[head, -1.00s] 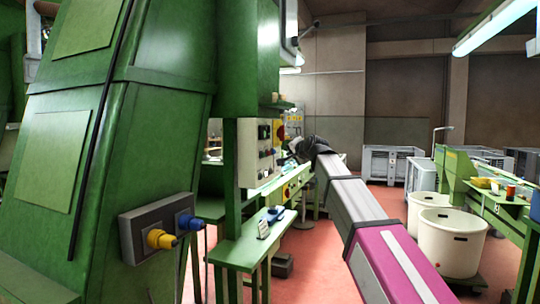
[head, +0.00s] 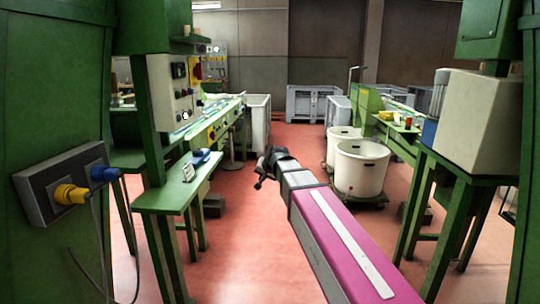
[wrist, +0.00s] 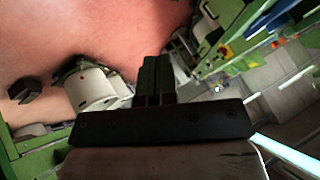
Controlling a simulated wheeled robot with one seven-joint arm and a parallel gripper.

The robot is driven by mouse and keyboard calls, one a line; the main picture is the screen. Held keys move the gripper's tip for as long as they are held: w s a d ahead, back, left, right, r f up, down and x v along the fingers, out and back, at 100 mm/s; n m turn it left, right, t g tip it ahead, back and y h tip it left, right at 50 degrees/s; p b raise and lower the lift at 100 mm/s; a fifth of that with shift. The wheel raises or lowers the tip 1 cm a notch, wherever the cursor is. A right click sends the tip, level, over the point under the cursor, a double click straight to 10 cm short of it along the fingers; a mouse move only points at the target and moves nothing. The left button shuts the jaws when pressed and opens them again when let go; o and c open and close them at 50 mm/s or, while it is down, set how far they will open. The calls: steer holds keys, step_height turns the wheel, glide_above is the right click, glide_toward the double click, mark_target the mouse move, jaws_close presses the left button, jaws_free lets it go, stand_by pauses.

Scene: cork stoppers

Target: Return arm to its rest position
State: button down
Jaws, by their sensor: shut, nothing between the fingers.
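My arm reaches forward over the red floor in the head view, with its pink and grey links in the lower middle. My gripper (head: 264,172) is at its far end, dark and small, above the open aisle. In the wrist view the fingers of my gripper (wrist: 156,78) are together with nothing between them. It touches nothing that I can see.
A green bench with a small shelf (head: 172,198) stands to the left, beside a green machine with a socket box (head: 40,200). White tubs (head: 360,168) and a green table (head: 470,165) stand to the right. Grey crates (head: 310,103) are at the back. The red aisle floor (head: 240,240) is clear.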

steer(key=s+d+f+n+g+h, duration=0.1)
steer(key=s+d+f+g+h, duration=0.1)
steer(key=s+d+f, duration=0.9)
steer(key=s+d+f+g+h, duration=0.2)
steer(key=s+d+f+g, duration=0.3)
steer(key=s+d+f, duration=0.6)
step_height(320, 180, down, 5)
steer(key=shift+s+d+f+n, duration=0.1)
steer(key=shift+s+d+n, duration=0.1)
steer(key=shift+s+n, duration=0.25)
